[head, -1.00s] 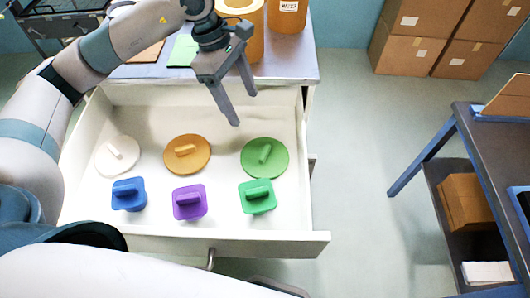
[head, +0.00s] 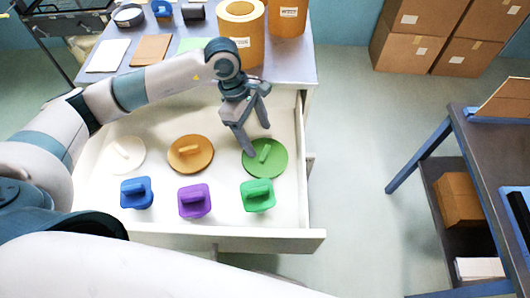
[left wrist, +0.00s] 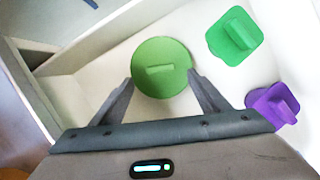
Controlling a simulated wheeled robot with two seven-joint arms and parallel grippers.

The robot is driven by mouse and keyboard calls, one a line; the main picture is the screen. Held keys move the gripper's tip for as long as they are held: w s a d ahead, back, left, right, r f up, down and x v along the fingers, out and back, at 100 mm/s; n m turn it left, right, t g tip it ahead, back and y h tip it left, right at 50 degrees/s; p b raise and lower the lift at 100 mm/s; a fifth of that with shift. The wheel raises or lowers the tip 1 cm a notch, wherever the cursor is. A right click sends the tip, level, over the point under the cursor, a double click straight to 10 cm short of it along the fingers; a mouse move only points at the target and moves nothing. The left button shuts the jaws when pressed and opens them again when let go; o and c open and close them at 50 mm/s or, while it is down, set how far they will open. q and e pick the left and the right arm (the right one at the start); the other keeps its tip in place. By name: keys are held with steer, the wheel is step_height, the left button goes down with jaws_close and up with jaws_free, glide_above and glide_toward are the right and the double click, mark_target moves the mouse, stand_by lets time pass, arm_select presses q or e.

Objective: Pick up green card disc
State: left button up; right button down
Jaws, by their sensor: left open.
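The green card disc (head: 273,165) lies flat in the open white drawer, at the back right of the items there. A small raised green grip bar stands on its top. My left gripper (head: 259,140) is open and empty, just behind and above the disc in the head view. In the left wrist view the disc (left wrist: 161,68) shows ahead of the two spread fingertips (left wrist: 160,80), its bar between their lines. I cannot tell the exact height gap. My right gripper is not in view.
A green square block (head: 258,195) sits just in front of the disc. An orange disc (head: 182,163), a white disc (head: 125,163), a purple block (head: 194,208) and a blue block (head: 136,198) share the drawer (head: 250,240). Its right wall (head: 301,150) is close to the disc.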

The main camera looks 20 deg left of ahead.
mark_target(264, 152)
arm_select(q)
steer(key=shift+d+f, duration=0.25)
steer(key=shift+f, duration=0.4)
steer(key=shift+p+x, duration=0.9)
steer(key=shift+p, duration=0.3)
steer(key=shift+p+x, duration=0.5)
steer(key=shift+x, duration=0.6)
steer(key=shift+s+d+f, duration=0.1)
steer(key=shift+d+f, duration=0.05)
steer(key=shift+f, duration=0.45)
steer(key=c, duration=1.2)
